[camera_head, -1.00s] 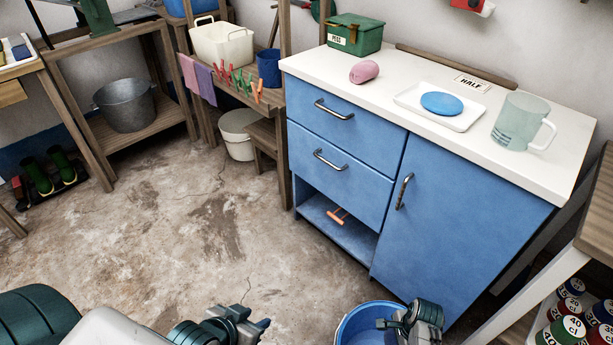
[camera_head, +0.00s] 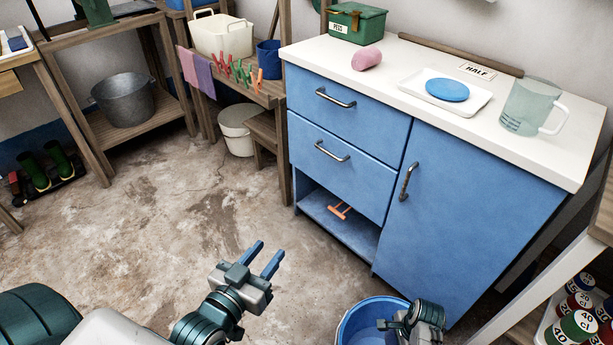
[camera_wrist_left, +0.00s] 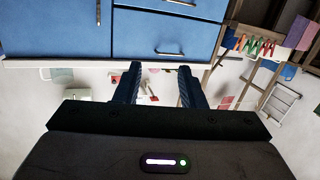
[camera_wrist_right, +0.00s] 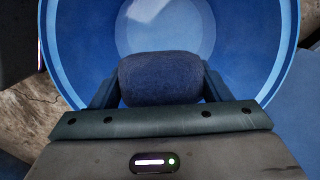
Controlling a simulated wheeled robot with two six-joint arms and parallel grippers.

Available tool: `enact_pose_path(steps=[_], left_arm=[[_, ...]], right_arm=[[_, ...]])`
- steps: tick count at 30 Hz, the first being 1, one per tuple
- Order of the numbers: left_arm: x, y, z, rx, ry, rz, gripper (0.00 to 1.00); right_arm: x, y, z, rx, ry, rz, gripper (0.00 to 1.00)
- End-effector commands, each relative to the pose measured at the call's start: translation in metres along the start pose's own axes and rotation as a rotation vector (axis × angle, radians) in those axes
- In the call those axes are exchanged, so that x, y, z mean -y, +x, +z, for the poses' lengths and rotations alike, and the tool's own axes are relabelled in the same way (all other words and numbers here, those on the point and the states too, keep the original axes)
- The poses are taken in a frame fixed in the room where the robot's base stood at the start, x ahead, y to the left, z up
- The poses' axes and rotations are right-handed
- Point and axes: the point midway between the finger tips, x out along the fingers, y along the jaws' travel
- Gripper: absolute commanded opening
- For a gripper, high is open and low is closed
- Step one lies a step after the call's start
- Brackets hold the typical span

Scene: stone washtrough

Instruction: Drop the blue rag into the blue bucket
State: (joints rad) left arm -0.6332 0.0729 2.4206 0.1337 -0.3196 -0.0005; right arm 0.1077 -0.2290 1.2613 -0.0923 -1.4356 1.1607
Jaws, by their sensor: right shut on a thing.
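The blue bucket (camera_head: 352,324) stands on the floor at the bottom of the head view, in front of the blue cabinet. My right gripper (camera_head: 392,324) is over the bucket. In the right wrist view it is shut on the dark blue rag (camera_wrist_right: 160,78), a rounded bundle between its fingers. The bucket's round inside (camera_wrist_right: 245,45) shows beyond the rag, with a paler bottom. The rag cannot be made out in the head view. My left gripper (camera_head: 264,257) is open and empty over bare floor, left of the bucket; its parted fingers show in the left wrist view (camera_wrist_left: 158,85).
The blue cabinet (camera_head: 345,151) carries a green box (camera_head: 357,23), pink roll (camera_head: 367,58), white tray (camera_head: 470,104) with a blue disc, and clear jug (camera_head: 531,106). A shelf with cans (camera_head: 578,330) is at right. The floor (camera_head: 160,215) at left is clear.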

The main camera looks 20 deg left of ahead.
Motion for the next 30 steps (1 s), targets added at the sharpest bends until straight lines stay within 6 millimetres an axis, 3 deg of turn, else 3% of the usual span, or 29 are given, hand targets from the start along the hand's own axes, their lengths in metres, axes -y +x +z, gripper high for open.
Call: enact_pose_path(steps=[13,28,29,30], left_arm=[[0.001,0.007,-0.057,-0.31,0.038,0.002,0.36],[0.0,0.005,-0.068,-0.37,0.045,0.003,0.36],[0.0,0.005,-0.068,-0.37,0.045,0.003,0.36],[0.0,0.005,-0.068,-0.37,0.045,0.003,0.36]], right_arm=[[0.0,0.01,-0.001,0.0,0.0,0.0,0.43],[0.0,0.011,-0.002,0.0,0.0,0.0,0.43],[0.0,0.011,-0.002,0.0,0.0,0.0,0.76],[0.0,0.011,-0.002,0.0,0.0,0.0,0.84]])
